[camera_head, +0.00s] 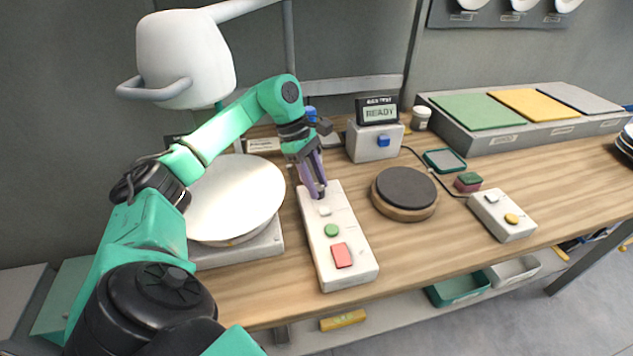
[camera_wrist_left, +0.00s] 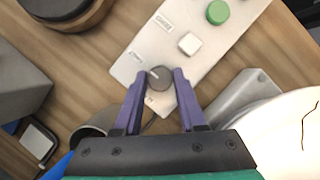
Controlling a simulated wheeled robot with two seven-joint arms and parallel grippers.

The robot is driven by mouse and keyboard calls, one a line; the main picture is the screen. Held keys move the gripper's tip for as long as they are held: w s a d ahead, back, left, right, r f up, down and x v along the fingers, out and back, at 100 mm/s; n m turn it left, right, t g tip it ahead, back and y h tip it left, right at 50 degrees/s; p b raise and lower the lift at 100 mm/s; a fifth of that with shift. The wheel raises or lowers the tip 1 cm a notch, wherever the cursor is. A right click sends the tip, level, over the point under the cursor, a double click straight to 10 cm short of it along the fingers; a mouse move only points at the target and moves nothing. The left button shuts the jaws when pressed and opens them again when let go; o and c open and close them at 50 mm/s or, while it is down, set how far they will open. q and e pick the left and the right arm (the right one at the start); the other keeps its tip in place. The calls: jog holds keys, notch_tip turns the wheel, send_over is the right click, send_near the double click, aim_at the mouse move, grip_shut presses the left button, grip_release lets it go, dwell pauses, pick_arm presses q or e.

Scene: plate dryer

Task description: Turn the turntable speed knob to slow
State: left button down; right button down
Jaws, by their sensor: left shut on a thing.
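The white control panel (camera_head: 351,276) lies on the wooden bench. It carries a white switch (camera_head: 324,211), a green button (camera_head: 331,230) and a red button (camera_head: 341,255). A dark round knob (camera_wrist_left: 160,77) with a pale pointer mark sits at its far end. The pointer slants to the upper left in the wrist view. My left gripper (camera_head: 318,194) is shut on the knob, with one purple finger on each side; it also shows in the wrist view (camera_wrist_left: 159,82). In the head view the fingers hide most of the knob. My right gripper is not in view.
A large white disc (camera_head: 232,200) stands left of the panel, under a white lamp-like hood (camera_head: 185,55). A dark disc on a wooden base (camera_head: 404,190) is at the right. A box with a READY display (camera_head: 377,112) stands behind. A smaller panel (camera_head: 503,215) lies further right.

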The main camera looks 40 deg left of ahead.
pick_arm(q)
jog(key=shift+a+f+n+t+b, duration=0.15)
jog(key=shift+n+t+b, duration=0.25)
jog(key=shift+n+b, duration=0.45)
jog(key=n+t+y+b, duration=0.1)
jog(key=n+b, duration=0.1)
jog(key=n, duration=0.1)
jog(key=shift+s+n, duration=0.15)
jog(key=shift+n, duration=0.1)
jog(key=n, duration=0.1)
jog(key=n+b, duration=0.1)
jog(key=shift+d+n+t+y+b, duration=0.2)
jog(key=shift+n+t+y+b, duration=0.1)
jog(key=shift+t+y, duration=0.1)
jog(key=shift+n+y, duration=0.3)
jog(key=shift+n, duration=0.7)
jog(key=shift+s+d+r+n+t+y, duration=0.1)
jog(key=shift+r+n+t+y, duration=0.2)
jog(key=shift+n, duration=0.6)
jog(key=shift+n+y, duration=0.3)
jog(key=shift+n, duration=0.5)
jog(key=n+y+p, duration=0.1)
jog(key=n+p, duration=0.1)
jog(key=n, duration=0.1)
jog(key=shift+d, duration=0.15)
jog(key=shift+f+n+y+p, duration=0.2)
jog(key=shift+n+y+p, duration=0.25)
jog(key=shift+n, duration=0.35)
